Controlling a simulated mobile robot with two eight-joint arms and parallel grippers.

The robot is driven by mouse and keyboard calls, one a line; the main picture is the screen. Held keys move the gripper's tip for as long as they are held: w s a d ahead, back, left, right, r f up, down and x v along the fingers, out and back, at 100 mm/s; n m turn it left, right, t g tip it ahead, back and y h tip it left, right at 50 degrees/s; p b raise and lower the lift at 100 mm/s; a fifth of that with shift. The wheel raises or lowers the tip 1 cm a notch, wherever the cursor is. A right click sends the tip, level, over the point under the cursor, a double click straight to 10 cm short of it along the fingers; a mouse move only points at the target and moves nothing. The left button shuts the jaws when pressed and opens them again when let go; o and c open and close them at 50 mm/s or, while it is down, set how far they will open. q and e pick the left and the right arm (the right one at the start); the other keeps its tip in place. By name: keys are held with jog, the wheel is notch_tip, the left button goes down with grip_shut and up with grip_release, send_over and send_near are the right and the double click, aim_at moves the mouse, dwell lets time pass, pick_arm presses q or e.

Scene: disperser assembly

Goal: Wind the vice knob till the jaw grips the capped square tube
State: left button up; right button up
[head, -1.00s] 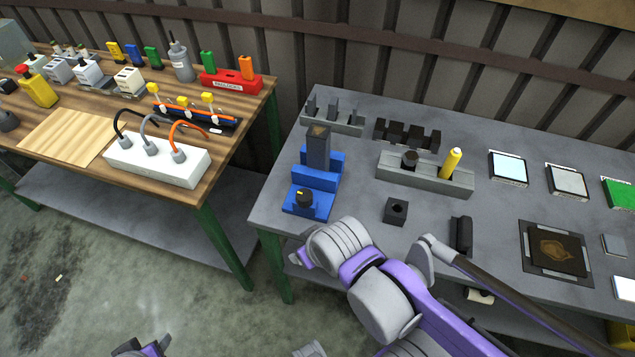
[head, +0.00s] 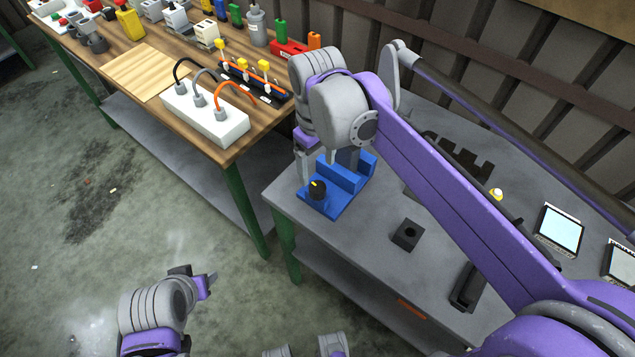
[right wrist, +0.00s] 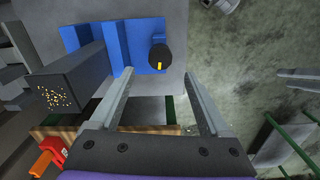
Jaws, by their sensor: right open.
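The blue vice (head: 352,178) stands at the left end of the grey table. Its black knob (head: 317,189) with a yellow mark is on the front end; the knob also shows in the right wrist view (right wrist: 160,55). The grey square tube (right wrist: 68,80) stands in the vice, its speckled top end (right wrist: 52,98) facing the wrist camera. In the head view my right arm mostly hides the tube. My right gripper (head: 319,172) is open and empty above the knob, fingers apart from it. My left gripper (head: 197,281) hangs over the floor, away from both tables; its jaw opening is unclear.
A black block (head: 407,234) with a hole sits on the grey table right of the vice. The wooden table (head: 215,155) with a white socket strip (head: 205,115) stands to the left, past a gap. Bare table lies between vice and block.

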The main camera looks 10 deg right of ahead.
aim_at(317, 187)
notch_tip(317, 187, down, 7)
jog(key=shift+f, duration=0.15)
grip_shut()
dwell(0.5)
